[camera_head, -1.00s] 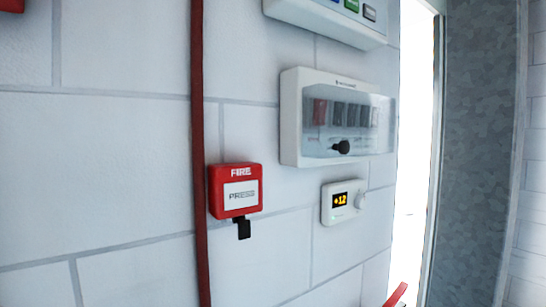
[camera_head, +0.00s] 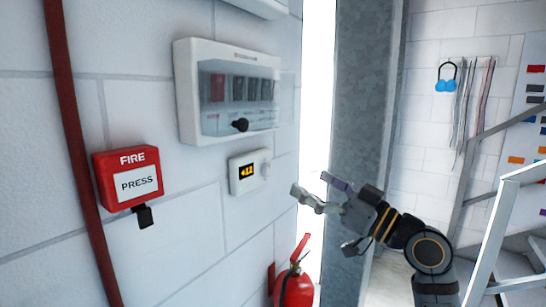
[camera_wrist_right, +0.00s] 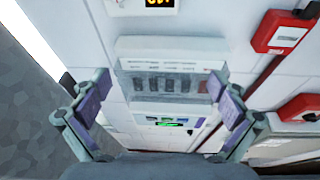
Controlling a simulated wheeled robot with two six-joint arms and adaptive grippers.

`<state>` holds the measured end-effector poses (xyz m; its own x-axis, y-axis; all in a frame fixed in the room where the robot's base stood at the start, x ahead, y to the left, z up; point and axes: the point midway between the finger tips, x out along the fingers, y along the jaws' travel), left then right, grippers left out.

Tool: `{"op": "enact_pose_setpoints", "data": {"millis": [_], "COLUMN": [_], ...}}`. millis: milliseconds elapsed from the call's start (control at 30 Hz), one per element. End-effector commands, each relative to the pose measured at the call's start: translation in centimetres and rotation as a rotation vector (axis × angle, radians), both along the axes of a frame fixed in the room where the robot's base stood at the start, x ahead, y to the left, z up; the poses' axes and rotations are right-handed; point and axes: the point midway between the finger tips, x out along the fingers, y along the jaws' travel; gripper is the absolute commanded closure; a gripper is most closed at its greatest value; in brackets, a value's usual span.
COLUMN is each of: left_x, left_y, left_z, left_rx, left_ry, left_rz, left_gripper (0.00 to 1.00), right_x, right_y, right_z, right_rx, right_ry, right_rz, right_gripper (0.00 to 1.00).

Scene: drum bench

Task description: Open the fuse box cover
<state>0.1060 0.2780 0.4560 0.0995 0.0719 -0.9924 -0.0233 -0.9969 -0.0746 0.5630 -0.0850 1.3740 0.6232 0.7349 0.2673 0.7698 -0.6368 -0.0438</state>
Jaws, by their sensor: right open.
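A red switch and several grey ones show behind the cover, which looks closed. My right gripper (camera_head: 317,192) is open and empty, to the right of and below the fuse box, apart from it. In the right wrist view the open fingers (camera_wrist_right: 158,108) frame the upside-down fuse box (camera_wrist_right: 172,45) some way off. The knob cannot be made out there. My left gripper is not in view.
A thermostat (camera_head: 243,173) sits just below the fuse box. A red fire call point (camera_head: 128,178) and red pipe (camera_head: 78,150) are to the left. A fire extinguisher (camera_head: 293,289) stands below. A grey pillar (camera_head: 362,90) and metal railing (camera_head: 490,240) are at right.

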Motion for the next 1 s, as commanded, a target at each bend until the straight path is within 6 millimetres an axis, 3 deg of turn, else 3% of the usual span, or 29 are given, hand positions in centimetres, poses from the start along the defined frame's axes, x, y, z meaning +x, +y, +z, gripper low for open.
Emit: {"op": "enact_pose_setpoints", "data": {"millis": [33,67,167,367,700,1000], "left_x": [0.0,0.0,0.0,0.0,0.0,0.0], "left_y": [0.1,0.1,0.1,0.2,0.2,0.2], "left_z": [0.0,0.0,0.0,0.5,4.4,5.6], "left_rx": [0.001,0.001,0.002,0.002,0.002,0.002], "left_ry": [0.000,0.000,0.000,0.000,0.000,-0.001], "left_rz": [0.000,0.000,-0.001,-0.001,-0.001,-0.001], "left_gripper": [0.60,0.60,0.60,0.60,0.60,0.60], "right_x": [-0.6,-0.9,-1.6,-1.3,2.2,4.1], "right_y": [0.1,0.1,0.1,0.5,5.4,7.8], "right_z": [2.4,3.5,5.5,6.2,9.1,9.7], "right_rx": [0.025,0.038,0.064,0.073,0.076,0.070], "right_ry": [-0.048,-0.071,-0.109,-0.112,-0.108,-0.108], "right_rz": [0.023,0.035,0.059,0.063,0.064,0.061], "right_gripper": [0.02,0.02,0.02,0.02,0.02,0.02]}}
